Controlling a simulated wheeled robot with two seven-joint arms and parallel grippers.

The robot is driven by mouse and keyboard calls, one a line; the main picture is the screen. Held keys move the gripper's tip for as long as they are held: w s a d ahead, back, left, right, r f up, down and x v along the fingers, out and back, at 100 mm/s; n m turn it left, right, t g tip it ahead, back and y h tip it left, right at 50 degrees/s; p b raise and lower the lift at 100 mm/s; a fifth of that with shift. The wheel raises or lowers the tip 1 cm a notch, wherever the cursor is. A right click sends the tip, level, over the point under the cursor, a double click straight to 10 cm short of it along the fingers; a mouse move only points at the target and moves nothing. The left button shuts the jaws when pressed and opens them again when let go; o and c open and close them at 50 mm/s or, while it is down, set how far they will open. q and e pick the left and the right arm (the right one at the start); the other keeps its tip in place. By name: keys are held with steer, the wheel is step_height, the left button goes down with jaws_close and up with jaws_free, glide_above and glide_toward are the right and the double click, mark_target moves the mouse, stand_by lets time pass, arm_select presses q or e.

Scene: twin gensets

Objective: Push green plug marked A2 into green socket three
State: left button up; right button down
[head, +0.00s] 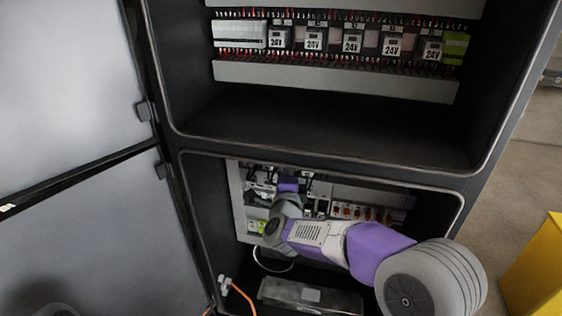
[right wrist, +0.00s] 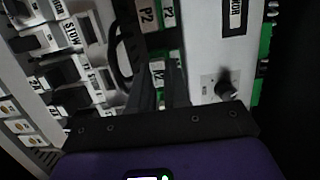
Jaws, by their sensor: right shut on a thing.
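In the right wrist view, my right gripper (right wrist: 160,88) has its two dark fingers close together and is shut on a small piece with a white label (right wrist: 157,70). The label is partly covered and seems to read A2, so I take this to be the green plug. Green blocks labelled P2 (right wrist: 150,20) stand just beyond the fingertips. I cannot tell which socket is number three, or whether the plug touches one. In the head view my right arm reaches into the lower cabinet compartment, and its purple gripper body (head: 288,187) hides the plug. My left gripper is not in view.
A grey panel with a black knob (right wrist: 227,90) is right of the fingers. Labelled switches (right wrist: 72,98) crowd the left. The cabinet's dividing shelf (head: 320,168) runs above my arm. A dark box (head: 310,297) and an orange cable (head: 241,293) lie below. Open doors (head: 70,80) stand left.

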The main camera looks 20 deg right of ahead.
steer(key=shift+w, duration=0.1)
stand_by(0.4)
steer(key=c, duration=1)
jaws_free()
